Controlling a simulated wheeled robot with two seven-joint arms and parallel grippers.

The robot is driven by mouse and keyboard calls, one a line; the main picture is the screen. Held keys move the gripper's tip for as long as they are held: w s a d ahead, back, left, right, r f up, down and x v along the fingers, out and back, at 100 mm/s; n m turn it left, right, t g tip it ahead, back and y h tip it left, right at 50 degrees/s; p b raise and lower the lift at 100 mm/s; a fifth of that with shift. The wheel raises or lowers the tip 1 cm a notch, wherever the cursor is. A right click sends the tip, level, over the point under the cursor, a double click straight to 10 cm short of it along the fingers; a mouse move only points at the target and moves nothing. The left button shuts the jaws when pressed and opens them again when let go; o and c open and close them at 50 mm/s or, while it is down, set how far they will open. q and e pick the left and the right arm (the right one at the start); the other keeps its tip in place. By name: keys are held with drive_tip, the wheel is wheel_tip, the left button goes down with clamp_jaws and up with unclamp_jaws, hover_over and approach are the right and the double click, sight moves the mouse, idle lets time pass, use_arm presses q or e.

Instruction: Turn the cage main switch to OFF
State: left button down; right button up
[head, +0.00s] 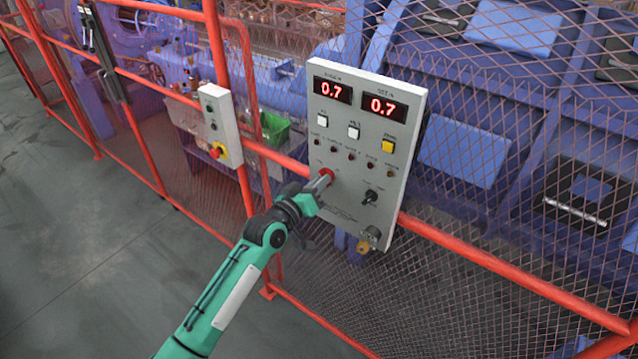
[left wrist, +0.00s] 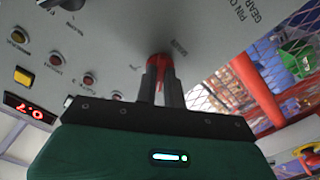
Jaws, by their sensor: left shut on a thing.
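The grey control panel (head: 345,160) is mounted on the red fence rail, with two red displays reading 0.7. A red knob (head: 327,173) sits at its lower left. My left gripper (head: 321,181) is shut on this red knob, which also shows between the fingers in the left wrist view (left wrist: 158,61). The fingers hide most of the knob, so I cannot tell its turned position. A small grey box (head: 212,110) left of the panel carries a red and yellow switch (head: 217,150). No label that I can read says which is the cage main switch. My right gripper is not in view.
A black selector (head: 371,197) and a round grey fitting (head: 372,235) are close right of the gripper. White and yellow buttons (head: 388,146) are above. The red rail (head: 510,271) and wire mesh surround the panel. Grey floor (head: 80,230) is clear at left.

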use_arm(q)
drive_tip(key=shift+n, duration=1.1)
drive_tip(key=c, duration=1.5)
unclamp_jaws()
drive_tip(key=b+v, duration=0.4)
drive_tip(key=v, duration=0.9)
drive_tip(key=shift+s+a, duration=0.25)
drive_tip(key=shift+s, duration=0.1)
